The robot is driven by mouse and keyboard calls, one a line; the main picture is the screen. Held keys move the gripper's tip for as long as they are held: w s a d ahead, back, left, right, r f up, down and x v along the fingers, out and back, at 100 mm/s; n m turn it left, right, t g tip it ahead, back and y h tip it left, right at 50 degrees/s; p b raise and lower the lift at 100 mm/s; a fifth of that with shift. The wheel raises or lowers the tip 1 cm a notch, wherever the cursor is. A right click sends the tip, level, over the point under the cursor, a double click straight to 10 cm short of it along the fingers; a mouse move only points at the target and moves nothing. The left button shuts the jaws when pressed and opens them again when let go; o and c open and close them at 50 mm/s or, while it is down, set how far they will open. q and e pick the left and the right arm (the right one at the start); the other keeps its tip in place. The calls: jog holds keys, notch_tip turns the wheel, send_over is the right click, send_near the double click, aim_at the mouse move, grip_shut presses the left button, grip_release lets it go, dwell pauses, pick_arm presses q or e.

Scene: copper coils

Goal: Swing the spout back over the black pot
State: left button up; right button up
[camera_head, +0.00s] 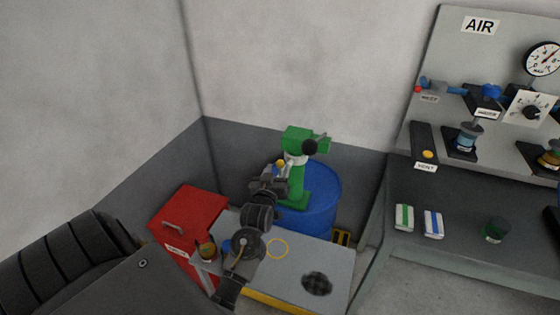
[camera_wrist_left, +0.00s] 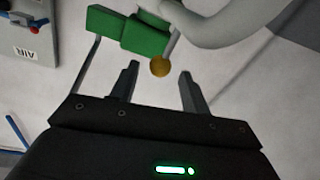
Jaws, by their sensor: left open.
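The green pump (camera_head: 305,142) stands on a blue drum (camera_head: 322,205). A pale grey spout (camera_wrist_left: 205,28) curves beside its green body in the left wrist view, and a brass knob (camera_wrist_left: 160,66) shows below it. The knob also shows in the head view (camera_head: 281,163). My left gripper (camera_head: 277,174) is open just in front of the pump. In the wrist view its fingertips (camera_wrist_left: 160,72) lie on either side of the knob, with gaps on both sides. I cannot make out a black pot for certain. A dark round patch (camera_head: 317,284) lies on the grey platform.
At right, a grey bench (camera_head: 385,235) stands below the AIR panel (camera_head: 440,60). Walls close in behind the drum.

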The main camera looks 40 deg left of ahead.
aim_at(279, 166)
pick_arm(q)
jog(key=shift+p+x, duration=0.35)
jog(key=shift+x, duration=1.6)
jog(key=shift+c, duration=0.4)
grip_shut()
